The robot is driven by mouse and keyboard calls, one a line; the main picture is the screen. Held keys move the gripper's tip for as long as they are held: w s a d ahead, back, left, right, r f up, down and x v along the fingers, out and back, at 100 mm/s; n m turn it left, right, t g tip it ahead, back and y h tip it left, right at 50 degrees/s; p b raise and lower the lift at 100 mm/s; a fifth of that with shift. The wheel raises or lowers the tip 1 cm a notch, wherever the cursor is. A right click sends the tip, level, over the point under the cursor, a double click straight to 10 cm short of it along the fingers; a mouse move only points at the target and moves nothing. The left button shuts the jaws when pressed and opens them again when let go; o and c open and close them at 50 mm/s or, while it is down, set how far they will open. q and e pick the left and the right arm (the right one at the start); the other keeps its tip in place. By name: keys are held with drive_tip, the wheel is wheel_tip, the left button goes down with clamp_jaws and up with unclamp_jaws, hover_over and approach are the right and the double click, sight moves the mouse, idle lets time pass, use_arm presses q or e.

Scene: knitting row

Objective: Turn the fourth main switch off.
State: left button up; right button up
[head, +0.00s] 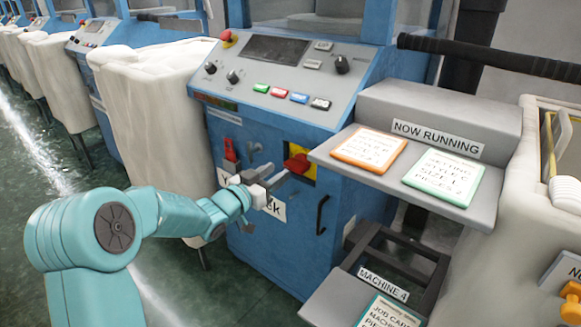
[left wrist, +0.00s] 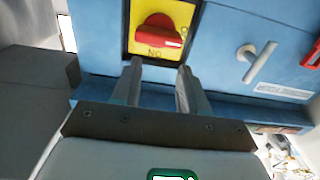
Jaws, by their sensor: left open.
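The main switch is a red rotary knob (head: 297,163) on a yellow plate, low on the blue machine front beside the "MACHINE 4" sign (head: 383,285). In the left wrist view the red knob (left wrist: 158,32) lies just beyond the fingertips, its handle roughly level with a pale mark at the right end. The lettering there looks upside down. My left gripper (head: 276,179) is open in front of the switch, and its two fingers (left wrist: 159,70) point at the plate's lower edge. They look apart from the knob. My right gripper is out of view.
A red lever (head: 230,150) and a black handle (head: 322,214) sit either side of the switch. A grey shelf (head: 318,156) with cards juts out at right. Above is a sloped panel (head: 275,78) with buttons. A pale T-shaped handle (left wrist: 260,62) is right of the knob.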

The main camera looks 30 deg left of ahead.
use_arm(q)
drive_tip(key=s+a+b, duration=0.1)
drive_tip(key=s, duration=1.1)
drive_tip(key=shift+s, duration=0.2)
idle(0.4)
idle(0.4)
drive_tip(key=s+a+p, duration=0.1)
drive_tip(key=s+p, duration=0.1)
drive_tip(key=s, duration=1.4)
drive_tip(key=shift+s+p, duration=0.15)
drive_tip(key=shift+p, duration=0.2)
drive_tip(key=shift+a, duration=0.15)
